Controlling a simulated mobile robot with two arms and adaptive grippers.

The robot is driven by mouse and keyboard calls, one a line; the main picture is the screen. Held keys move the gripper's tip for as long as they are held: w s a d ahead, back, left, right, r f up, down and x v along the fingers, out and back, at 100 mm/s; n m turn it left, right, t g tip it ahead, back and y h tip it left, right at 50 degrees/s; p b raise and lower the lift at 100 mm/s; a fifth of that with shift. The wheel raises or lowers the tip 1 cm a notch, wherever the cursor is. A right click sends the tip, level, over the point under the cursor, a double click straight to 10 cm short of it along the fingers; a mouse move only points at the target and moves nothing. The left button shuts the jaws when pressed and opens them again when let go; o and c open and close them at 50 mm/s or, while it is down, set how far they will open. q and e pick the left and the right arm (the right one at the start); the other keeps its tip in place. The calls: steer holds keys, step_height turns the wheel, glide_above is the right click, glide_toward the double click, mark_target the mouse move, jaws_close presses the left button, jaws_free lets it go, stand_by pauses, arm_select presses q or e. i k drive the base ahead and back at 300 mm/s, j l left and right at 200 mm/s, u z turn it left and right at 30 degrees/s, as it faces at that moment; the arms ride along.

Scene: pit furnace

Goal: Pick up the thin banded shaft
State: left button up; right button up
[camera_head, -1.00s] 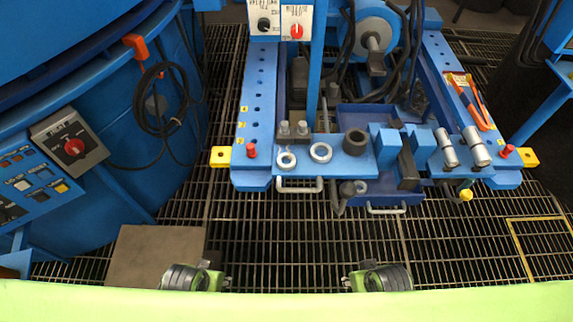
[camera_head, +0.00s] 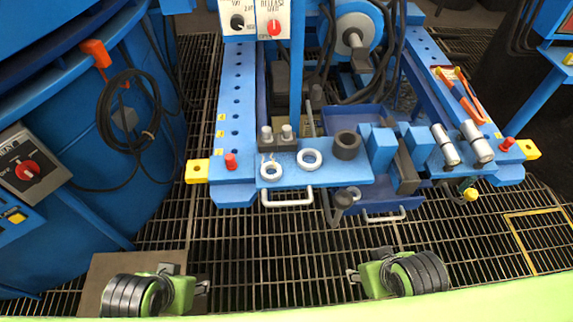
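Two silver cylindrical shafts lean side by side at the right of the blue work shelf (camera_head: 330,180). The left, slimmer one (camera_head: 446,146) seems to be the thin banded shaft; a dark band shows near its lower end. The thicker shaft (camera_head: 477,142) lies just to its right. My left gripper (camera_head: 190,281) is low at the left over the floor, far from the shafts. My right gripper (camera_head: 362,270) is low in the middle, in front of the shelf and below left of the shafts. Both look empty; their finger opening is unclear.
The shelf also holds metal rings (camera_head: 309,159), a dark collar (camera_head: 347,145), blue V-blocks (camera_head: 381,150) and grey pegs (camera_head: 287,134). A yellow-tipped tool (camera_head: 470,194) sticks out below the shafts. Handles (camera_head: 287,199) project in front. Orange-handled pliers (camera_head: 469,104) lie behind. The grating is open.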

mark_target(446, 148)
steer(key=z, duration=1.3)
steer(key=u, duration=0.2)
steer(key=i+l+u, duration=0.1)
steer(key=l+u, duration=0.35)
steer(key=i+l+u, duration=0.1)
steer(key=l+u, duration=0.4)
steer(key=j, duration=0.15)
